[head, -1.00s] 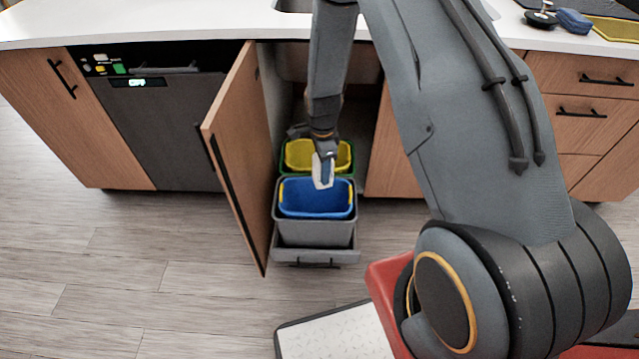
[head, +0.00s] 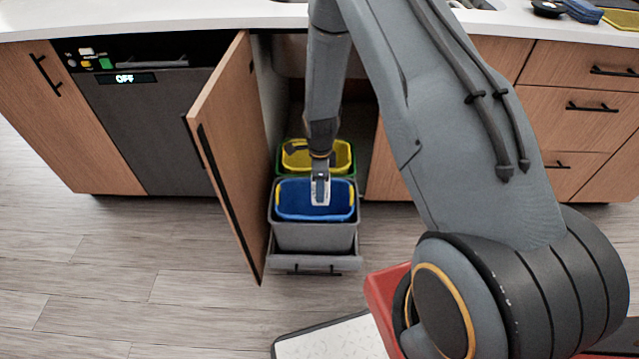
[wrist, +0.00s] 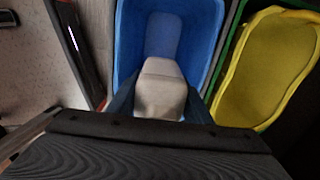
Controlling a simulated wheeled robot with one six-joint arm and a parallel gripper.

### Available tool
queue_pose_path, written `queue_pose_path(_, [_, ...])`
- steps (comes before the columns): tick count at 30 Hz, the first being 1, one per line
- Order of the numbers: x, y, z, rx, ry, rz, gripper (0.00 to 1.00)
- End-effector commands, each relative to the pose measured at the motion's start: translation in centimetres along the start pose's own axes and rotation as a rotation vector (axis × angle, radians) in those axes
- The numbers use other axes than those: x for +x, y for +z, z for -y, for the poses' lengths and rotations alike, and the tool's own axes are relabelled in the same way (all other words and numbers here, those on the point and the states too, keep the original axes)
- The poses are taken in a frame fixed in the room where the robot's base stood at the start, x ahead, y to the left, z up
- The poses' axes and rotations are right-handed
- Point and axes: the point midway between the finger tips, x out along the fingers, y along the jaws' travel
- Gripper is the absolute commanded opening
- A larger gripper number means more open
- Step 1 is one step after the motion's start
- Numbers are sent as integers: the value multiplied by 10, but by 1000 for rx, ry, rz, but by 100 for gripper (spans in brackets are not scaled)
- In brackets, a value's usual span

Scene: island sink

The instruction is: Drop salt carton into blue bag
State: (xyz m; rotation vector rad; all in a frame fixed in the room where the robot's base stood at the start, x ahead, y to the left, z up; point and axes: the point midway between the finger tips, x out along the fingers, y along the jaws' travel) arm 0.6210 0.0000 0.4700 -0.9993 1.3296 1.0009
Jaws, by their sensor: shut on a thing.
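The blue bag (head: 291,212) lines a grey bin on the pulled-out rack under the counter. My gripper (head: 320,190) points down over the blue bag's opening. It is shut on the salt carton (wrist: 160,90), a pale carton with a rounded end that fills the space between the fingers in the wrist view. The carton also shows at the gripper's tip in the head view (head: 320,198). The blue bag shows around the carton in the wrist view (wrist: 205,25). I cannot tell how far the carton's lower end is below the rim.
A yellow bag (head: 340,155) in a green bin stands just behind the blue one; in the wrist view it is at right (wrist: 262,75). An open cabinet door (head: 228,150) stands close on the left. The counter edge (head: 200,22) is above, behind the bins.

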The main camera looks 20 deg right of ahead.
Motion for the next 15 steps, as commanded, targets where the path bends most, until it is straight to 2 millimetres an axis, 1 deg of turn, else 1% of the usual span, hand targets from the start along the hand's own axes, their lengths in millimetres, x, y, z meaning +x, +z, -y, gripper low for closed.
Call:
queue_pose_path(1, [4, 0, 1, 0, -1, 0, 12])
queue_pose_path(3, [6, 0, 0, 0, -1, 0, 12])
queue_pose_path(10, [6, 0, 0, 0, -1, 0, 12])
queue_pose_path(11, [6, 0, 0, 0, -1, 0, 48])
queue_pose_path(12, [6, 0, 0, 0, -1, 0, 55])
queue_pose_path(14, [6, 0, 0, 0, -1, 0, 65])
queue_pose_path(15, [6, 0, 0, 0, -1, 0, 67])
